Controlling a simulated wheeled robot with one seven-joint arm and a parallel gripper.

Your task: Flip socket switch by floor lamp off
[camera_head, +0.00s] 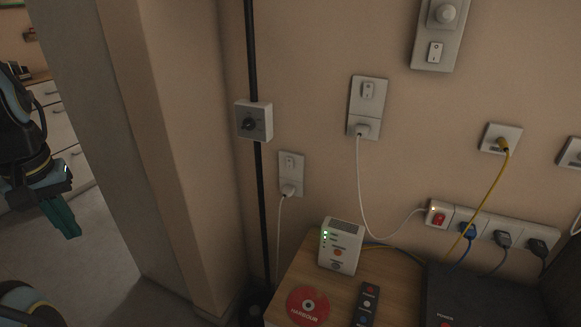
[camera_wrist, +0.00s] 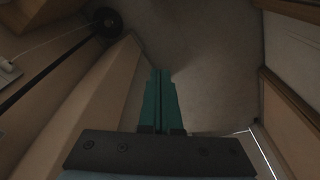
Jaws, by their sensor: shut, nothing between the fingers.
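A black pole (camera_head: 262,195), which looks like the floor lamp's stem, stands against the wall by the corner. A white box with a dark knob (camera_head: 253,121) sits at the pole. Just right of the pole is a wall socket (camera_head: 291,162) with a small switch on top and a white plug below; its switch position is too small to read. The pole (camera_wrist: 50,65) and its dark round base (camera_wrist: 105,21) show in the wrist view. My gripper (camera_head: 72,234) is at the far left, away from the wall sockets. Its teal fingers (camera_wrist: 161,73) are shut and empty.
A wall edge (camera_head: 165,160) juts out between my gripper and the sockets. Another switched socket (camera_head: 367,92) is higher right. A wooden table (camera_head: 394,290) holds a white device (camera_head: 341,246), a red disc (camera_head: 308,305) and a remote (camera_head: 366,304). A power strip (camera_head: 490,226) lies behind.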

